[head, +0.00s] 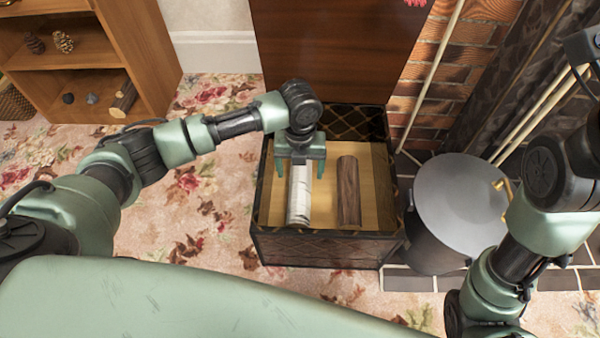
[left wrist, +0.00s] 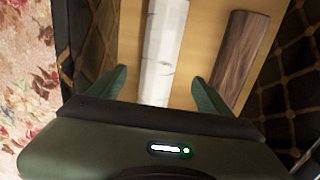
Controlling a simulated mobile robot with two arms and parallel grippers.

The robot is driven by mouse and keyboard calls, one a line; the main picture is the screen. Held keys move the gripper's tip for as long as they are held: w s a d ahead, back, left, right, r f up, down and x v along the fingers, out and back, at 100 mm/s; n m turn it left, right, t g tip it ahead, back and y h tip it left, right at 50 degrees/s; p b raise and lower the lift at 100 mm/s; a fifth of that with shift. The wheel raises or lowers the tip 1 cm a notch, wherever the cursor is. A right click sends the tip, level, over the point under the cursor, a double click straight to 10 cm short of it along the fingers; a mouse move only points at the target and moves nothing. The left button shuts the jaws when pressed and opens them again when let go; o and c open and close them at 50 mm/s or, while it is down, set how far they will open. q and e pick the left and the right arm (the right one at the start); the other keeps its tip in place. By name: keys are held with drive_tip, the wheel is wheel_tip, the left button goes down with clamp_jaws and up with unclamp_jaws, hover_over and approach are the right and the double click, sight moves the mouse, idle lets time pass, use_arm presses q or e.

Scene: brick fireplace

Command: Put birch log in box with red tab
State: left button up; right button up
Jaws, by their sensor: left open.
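The white birch log (head: 299,200) lies inside the dark box (head: 318,245), on its light wooden floor, left of a dark brown log (head: 348,190). A small red tab (head: 415,2) shows at the top edge of the raised brown lid (head: 325,45). My left gripper (head: 300,172) is over the far end of the birch log, its fingers apart. In the left wrist view the birch log (left wrist: 162,45) runs between the two open fingertips (left wrist: 158,80), with gaps either side. My right arm is at the right; its gripper is out of view.
A dark grey lidded bin (head: 460,205) stands just right of the box, before the brick fireplace (head: 440,70). A wooden shelf (head: 90,45) with pine cones and a small log stands at upper left. Floral carpet (head: 200,215) left of the box is clear.

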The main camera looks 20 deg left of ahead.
sight(300, 184)
use_arm(q)
drive_tip(key=shift+r+p, duration=0.7)
drive_tip(key=shift+r, duration=1.15)
